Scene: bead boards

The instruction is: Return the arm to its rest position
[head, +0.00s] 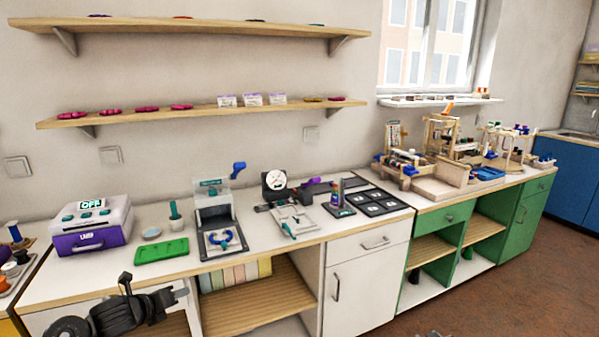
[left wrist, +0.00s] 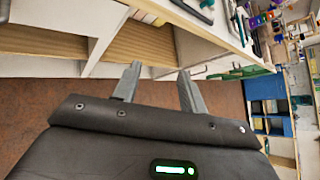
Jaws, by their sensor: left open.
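My left arm (head: 110,315) is dark and reaches in at the bottom left of the head view, low in front of the white counter. The left gripper (head: 181,291) points to the right, below the counter's front edge. In the left wrist view the gripper (left wrist: 158,70) shows two grey fingers spread apart with nothing between them. Beyond the fingers are the cabinet fronts and the brown floor (left wrist: 215,93). I cannot make out my right gripper.
The white counter (head: 300,262) carries a purple-and-white box (head: 92,226), a green bead tray (head: 161,250), a press-like device (head: 218,222) and a dark pad (head: 369,202). Open shelves (head: 255,298) lie below it. A green cabinet (head: 450,218) stands to the right. Floor on the right is clear.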

